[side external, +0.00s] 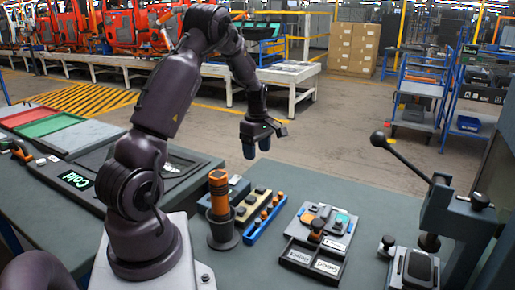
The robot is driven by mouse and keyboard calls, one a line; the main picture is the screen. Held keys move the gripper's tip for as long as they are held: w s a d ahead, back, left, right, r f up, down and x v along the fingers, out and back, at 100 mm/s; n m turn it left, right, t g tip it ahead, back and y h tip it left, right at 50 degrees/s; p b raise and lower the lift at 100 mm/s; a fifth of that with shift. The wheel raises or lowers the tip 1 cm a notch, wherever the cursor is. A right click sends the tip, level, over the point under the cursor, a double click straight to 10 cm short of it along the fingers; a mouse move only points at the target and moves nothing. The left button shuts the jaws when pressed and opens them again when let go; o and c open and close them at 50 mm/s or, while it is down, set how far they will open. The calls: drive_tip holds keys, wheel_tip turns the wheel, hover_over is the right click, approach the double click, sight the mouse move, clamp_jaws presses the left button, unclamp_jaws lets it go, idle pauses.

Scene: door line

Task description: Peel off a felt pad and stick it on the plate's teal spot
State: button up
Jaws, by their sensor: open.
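My gripper (257,150) hangs in the air above the bench, fingers pointing down, open with nothing visible between them. It is behind and to the left of a light board (325,219) on the bench. The board carries small orange, blue and teal pieces; a teal patch (342,218) shows on its right part. At this size I cannot tell which piece is a felt pad, or whether this board is the plate.
A lever press (455,215) stands at right.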

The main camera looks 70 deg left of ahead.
sight(261, 190)
drive_tip(key=shift+n, duration=0.9)
wheel_tip(261, 190, down, 13)
drive_tip(key=shift+w+r, duration=0.1)
drive_tip(key=shift+r, duration=0.05)
clamp_jaws()
drive_tip(key=shift+r, duration=0.25)
idle(0.3)
drive_tip(key=shift+r, duration=2.95)
